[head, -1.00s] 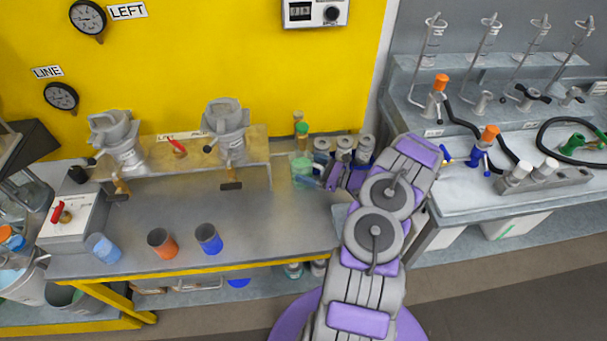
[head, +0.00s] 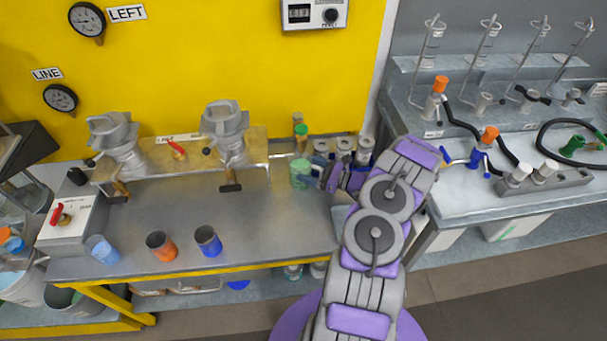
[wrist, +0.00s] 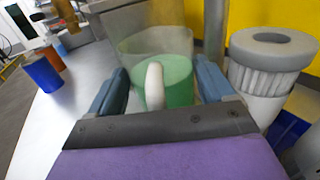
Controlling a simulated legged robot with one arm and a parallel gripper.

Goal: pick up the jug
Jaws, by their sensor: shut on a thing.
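The jug (head: 301,174) is a pale green, see-through vessel at the right end of the steel bench. In the wrist view the jug (wrist: 180,78) shows green in its lower part, with a whitish handle facing me. My gripper (wrist: 160,88) has its two blue fingers on either side of the handle and is shut on the jug. In the head view my gripper (head: 328,178) reaches the jug from the right. The jug looks upright; I cannot tell whether its base touches the bench.
Several grey lidded containers (head: 343,150) stand close behind and right of my gripper. A green-capped bottle (head: 300,134) is behind the jug. An orange cup (head: 161,246) and a blue cup (head: 208,240) stand at the front edge. The bench middle (head: 270,220) is clear.

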